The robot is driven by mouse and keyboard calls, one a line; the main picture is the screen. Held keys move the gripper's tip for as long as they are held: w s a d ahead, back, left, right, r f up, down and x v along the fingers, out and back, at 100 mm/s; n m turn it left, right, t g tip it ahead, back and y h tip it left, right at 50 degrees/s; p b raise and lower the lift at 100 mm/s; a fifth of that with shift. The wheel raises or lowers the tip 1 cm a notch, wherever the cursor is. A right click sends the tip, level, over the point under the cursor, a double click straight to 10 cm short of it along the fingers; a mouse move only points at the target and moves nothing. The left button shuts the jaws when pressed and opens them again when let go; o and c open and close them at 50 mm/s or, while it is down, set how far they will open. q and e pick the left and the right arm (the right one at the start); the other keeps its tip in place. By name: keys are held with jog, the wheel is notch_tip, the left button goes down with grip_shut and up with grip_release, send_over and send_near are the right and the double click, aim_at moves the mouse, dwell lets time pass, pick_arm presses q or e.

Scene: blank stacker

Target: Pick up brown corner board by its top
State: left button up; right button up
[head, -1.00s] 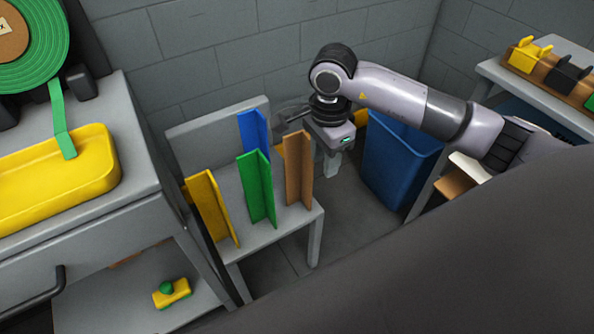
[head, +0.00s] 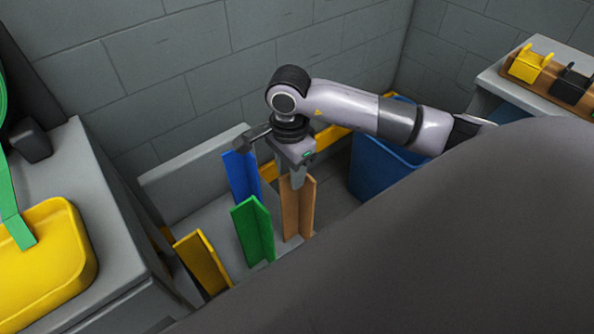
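The brown corner board (head: 306,210) stands upright on the grey stand, at the right of the group of boards. My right gripper (head: 298,181) points down at the board's top edge, with its fingertips overlapping that edge in the head view. I cannot tell whether the fingers touch the board, or whether they are open or shut. The board still appears to stand on the stand. My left gripper is out of view.
Blue (head: 241,178), green (head: 252,230) and yellow (head: 201,263) corner boards stand to the left on the grey stand (head: 208,218). A blue bin (head: 375,170) is to the right, behind my arm. A grey bench with a yellow tray (head: 50,262) is at the left.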

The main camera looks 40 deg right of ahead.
notch_tip(320, 180, down, 4)
jog(key=shift+a+r, duration=0.1)
grip_shut()
